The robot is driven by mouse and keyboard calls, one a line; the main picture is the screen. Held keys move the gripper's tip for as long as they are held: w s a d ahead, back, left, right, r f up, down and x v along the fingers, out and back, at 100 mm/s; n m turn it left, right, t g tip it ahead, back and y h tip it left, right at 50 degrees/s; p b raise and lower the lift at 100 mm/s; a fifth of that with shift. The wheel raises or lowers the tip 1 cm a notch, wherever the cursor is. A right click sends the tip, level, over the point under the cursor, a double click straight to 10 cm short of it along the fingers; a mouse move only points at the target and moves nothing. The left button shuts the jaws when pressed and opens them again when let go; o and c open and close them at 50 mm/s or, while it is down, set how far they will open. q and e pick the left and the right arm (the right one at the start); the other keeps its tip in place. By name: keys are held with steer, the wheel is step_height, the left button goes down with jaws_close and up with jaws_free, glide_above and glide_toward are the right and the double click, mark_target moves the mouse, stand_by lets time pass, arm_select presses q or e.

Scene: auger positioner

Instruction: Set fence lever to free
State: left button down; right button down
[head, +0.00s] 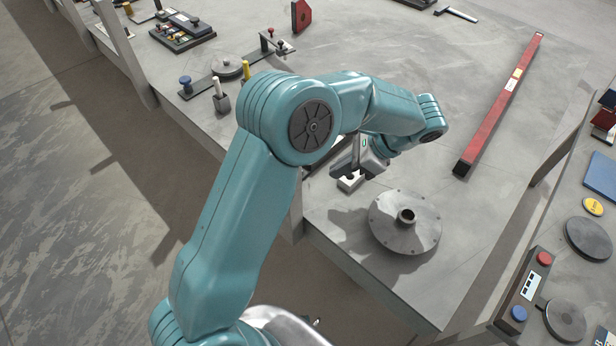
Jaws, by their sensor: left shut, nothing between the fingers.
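My left arm comes in from the lower left and bends over the near end of the grey bench. My left gripper (354,172) is at the bench's near left edge, beside a round flanged disc (405,220). It is shut with nothing between its fingers, and the arm hides part of it. I cannot tell for sure which part is the fence lever. A small upright with a pale knob (217,88) and a yellow-topped post (245,68) stand further back along the left edge, apart from the gripper. My right gripper is not in view.
A long red level (500,105) lies on the right of the bench (400,40). A blue-knobbed plate fixture (187,88) and a black tray of parts (181,32) are at the back left. A control box (530,290) is on the right bench. The bench middle is clear.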

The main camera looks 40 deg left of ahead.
arm_select(q)
steer(key=x, duration=0.6)
steer(key=shift+w+a+f, duration=0.1)
steer(key=shift+w, duration=0.05)
steer(key=s+a, duration=0.2)
steer(key=shift+a+f, duration=0.15)
steer(key=shift+a, duration=0.1)
steer(key=shift+a+f, duration=0.1)
steer(key=shift+a, duration=0.15)
steer(key=shift+s, duration=0.1)
steer(key=shift+s+a+m+t, duration=0.35)
steer(key=shift+m+t, duration=0.15)
steer(key=shift+m, duration=0.3)
steer(key=shift+s+a, duration=0.15)
steer(key=shift+s, duration=0.15)
steer(key=shift+w, duration=0.1)
